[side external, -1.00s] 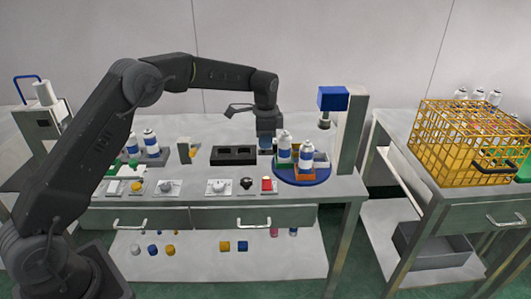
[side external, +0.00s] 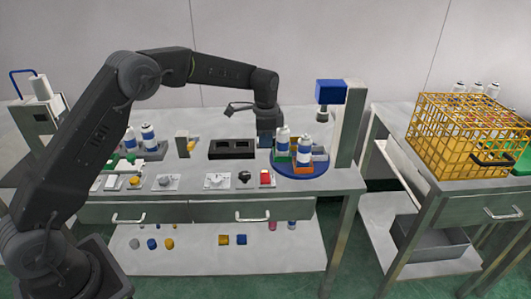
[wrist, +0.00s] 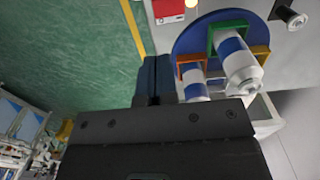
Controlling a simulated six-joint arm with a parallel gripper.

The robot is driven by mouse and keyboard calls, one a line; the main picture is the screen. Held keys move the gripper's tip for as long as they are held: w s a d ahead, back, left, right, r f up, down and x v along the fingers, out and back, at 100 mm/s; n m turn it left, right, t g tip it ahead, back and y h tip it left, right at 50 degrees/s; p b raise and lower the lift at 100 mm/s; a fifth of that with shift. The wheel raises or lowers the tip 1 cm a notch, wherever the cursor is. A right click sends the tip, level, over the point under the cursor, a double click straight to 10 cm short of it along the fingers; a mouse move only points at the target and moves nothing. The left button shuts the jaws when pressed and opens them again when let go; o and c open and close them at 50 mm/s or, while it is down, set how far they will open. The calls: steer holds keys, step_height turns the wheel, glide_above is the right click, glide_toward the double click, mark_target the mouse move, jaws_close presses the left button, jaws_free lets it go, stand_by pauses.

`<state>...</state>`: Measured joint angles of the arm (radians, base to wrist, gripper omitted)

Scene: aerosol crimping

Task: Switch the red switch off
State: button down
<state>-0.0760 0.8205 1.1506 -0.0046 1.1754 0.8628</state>
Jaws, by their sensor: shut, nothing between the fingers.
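The red switch (side external: 266,178) sits on a small pale plate at the right end of the row of controls along the table's front edge. In the wrist view a red block on a white plate, likely the same switch (wrist: 168,8), shows at the top edge. My gripper (side external: 264,139) points down behind the switch, just left of the blue turntable, apart from the switch. In the wrist view my gripper's fingers (wrist: 154,75) are together and hold nothing. Whether the switch is on or off cannot be told.
The blue turntable (wrist: 193,40) carries white-and-blue cans in coloured holders close beside my gripper. A blue-headed press (side external: 331,92) stands behind it on the right. A black knob (side external: 244,177) is left of the switch. A black two-well block (side external: 232,149) lies left of my gripper.

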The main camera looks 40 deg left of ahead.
mark_target(265, 177)
step_height(265, 177, down, 13)
steer(key=shift+r, duration=0.1)
stand_by(0.5)
steer(key=shift+f, duration=0.2)
steer(key=shift+w+a+r, duration=0.35)
steer(key=shift+w+a, duration=0.1)
steer(key=shift+a, duration=0.05)
steer(key=shift+r, duration=0.1)
stand_by(0.4)
step_height(265, 177, up, 14)
steer(key=s+d, duration=0.2)
steer(key=shift+f, duration=0.2)
